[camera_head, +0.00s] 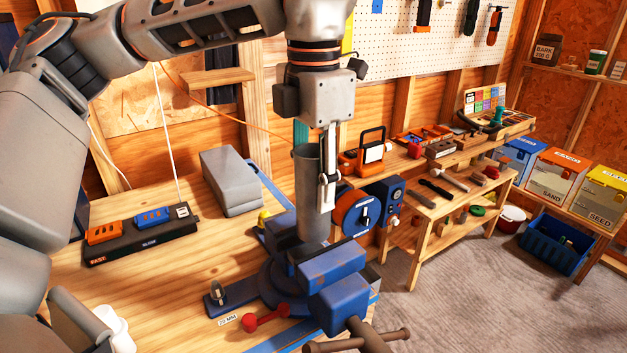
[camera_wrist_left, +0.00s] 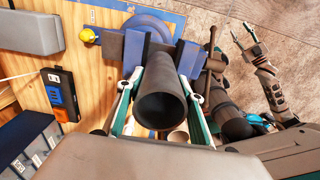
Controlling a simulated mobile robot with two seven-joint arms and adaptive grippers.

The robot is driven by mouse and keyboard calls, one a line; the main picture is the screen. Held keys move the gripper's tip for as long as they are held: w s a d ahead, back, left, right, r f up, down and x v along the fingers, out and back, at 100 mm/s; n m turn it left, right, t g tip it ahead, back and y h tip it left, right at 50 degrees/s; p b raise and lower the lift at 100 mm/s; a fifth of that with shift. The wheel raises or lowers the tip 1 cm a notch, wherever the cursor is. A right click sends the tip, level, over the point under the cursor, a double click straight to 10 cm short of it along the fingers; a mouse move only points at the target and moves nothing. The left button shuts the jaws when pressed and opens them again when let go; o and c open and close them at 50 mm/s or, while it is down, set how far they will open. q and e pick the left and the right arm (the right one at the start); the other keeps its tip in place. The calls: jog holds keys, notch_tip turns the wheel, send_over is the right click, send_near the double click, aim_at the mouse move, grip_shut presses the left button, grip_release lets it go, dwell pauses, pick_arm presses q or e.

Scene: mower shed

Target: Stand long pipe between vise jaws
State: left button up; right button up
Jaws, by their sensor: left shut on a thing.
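The long pipe (camera_head: 312,215) is a grey, open-topped tube standing about upright at the blue vise (camera_head: 332,268). Its lower end disappears behind the front jaw, and I cannot tell whether it touches either jaw or the bottom. My left gripper (camera_head: 316,170) points down and is shut on the pipe's upper part. In the left wrist view the pipe's open mouth (camera_wrist_left: 161,108) lies between the two fingers, with the vise (camera_wrist_left: 135,48) beyond it. My right gripper (camera_wrist_left: 246,42) shows there over the floor, its fingers apart and empty.
A grey box (camera_head: 230,180) and a black charger tray (camera_head: 140,235) are on the bench to the left. A red-ended tool (camera_head: 266,319) lies before the vise.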

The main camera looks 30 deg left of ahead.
aim_at(313, 214)
pick_arm(q)
jog(key=shift+f, duration=0.25)
jog(key=shift+f+b, duration=1)
jog(key=shift+f, duration=0.35)
jog(key=shift+f+b, duration=0.8)
jog(key=shift+f, duration=0.6)
jog(key=o, duration=1.3)
